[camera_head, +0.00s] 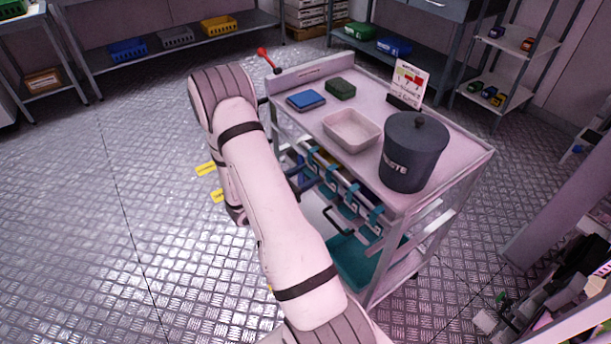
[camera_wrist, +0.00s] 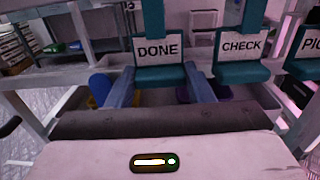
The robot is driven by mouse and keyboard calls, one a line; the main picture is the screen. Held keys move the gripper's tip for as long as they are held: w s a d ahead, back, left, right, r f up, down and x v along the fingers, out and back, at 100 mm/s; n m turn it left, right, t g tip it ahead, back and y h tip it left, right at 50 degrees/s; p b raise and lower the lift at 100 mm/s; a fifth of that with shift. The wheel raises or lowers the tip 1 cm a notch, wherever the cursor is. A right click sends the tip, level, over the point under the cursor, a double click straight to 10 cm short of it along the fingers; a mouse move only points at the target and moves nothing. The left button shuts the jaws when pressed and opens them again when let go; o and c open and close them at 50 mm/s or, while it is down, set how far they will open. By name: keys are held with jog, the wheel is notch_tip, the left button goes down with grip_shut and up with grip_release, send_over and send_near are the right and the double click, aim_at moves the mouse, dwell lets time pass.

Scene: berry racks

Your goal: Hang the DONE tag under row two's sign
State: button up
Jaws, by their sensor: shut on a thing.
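The DONE tag (camera_wrist: 158,50) is a teal holder with a white label in black letters. In the wrist view it is upright, with a teal strap rising out of the top of the picture. My gripper (camera_wrist: 160,75) has one finger at each side of the tag's lower part and is shut on it. The tag is beside the cart's hanging tags, and I cannot tell whether its strap still touches the rail. In the head view my arm hides most of the gripper. No row sign can be made out in either view.
The CHECK tag (camera_wrist: 241,45) hangs close to the right, with another tag (camera_wrist: 308,45) beyond it. The cart (camera_head: 458,152) carries a dark lidded bin (camera_head: 408,160), a pale tray (camera_head: 352,143) and a small sign (camera_head: 409,80). Open metal floor (camera_head: 90,220) lies left.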

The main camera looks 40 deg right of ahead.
jog(key=c, duration=0.3)
jog(key=shift+r, duration=0.1)
jog(key=shift+r+p, duration=0.6)
jog(key=shift+r, duration=0.2)
jog(key=shift+r, duration=0.15)
jog(key=shift+w+a, duration=0.1)
jog(key=shift+a, duration=3.45)
